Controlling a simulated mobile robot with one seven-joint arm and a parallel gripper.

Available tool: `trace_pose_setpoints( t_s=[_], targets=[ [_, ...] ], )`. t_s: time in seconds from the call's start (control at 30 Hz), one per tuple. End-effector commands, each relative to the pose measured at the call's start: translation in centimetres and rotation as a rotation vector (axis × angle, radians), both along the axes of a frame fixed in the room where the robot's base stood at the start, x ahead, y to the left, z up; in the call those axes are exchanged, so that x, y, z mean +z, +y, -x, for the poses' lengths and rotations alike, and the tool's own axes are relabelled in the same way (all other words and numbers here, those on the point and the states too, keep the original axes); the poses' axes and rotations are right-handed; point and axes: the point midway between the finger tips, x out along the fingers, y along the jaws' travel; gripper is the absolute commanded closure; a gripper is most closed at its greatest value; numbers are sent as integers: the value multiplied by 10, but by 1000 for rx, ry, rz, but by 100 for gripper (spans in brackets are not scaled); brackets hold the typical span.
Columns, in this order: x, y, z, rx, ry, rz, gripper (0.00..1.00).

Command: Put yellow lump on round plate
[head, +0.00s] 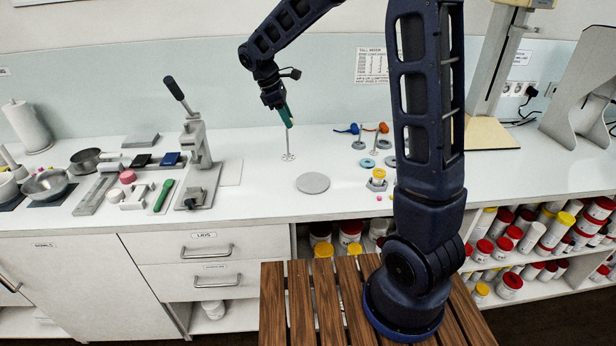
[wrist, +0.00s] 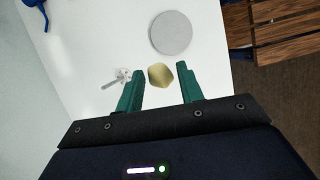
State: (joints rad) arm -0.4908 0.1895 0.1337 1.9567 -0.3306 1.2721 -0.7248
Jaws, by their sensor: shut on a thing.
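The yellow lump (wrist: 160,74) shows in the wrist view between the green fingertips of my gripper (wrist: 161,82), which is shut on it. In the head view my gripper (head: 287,116) is raised above the white counter, and the lump cannot be made out there. The round plate (head: 313,183) is a flat grey disc lying bare on the counter, below and slightly right of my gripper. It also shows in the wrist view (wrist: 171,33), beyond the fingertips, apart from the lump.
A thin rod stand (head: 288,156) rises from the counter just behind the plate. A lever press (head: 196,150) and a green-handled tool (head: 163,196) lie left.

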Motion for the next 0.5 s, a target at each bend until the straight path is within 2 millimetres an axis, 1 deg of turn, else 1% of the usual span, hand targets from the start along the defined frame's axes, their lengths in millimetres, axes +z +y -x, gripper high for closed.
trace_pose_setpoints(
  t_s=[0.03,0.1,0.2,0.33,0.43,0.5],
  targets=[
    [2,-16,6,9,-2,1,84],
    [3,-32,14,28,-3,1,84],
    [3,-52,24,49,-1,3,84],
    [3,-68,32,67,0,5,84],
    [1,-73,35,74,1,7,84],
    [-6,-75,36,77,2,8,84]
  ],
)
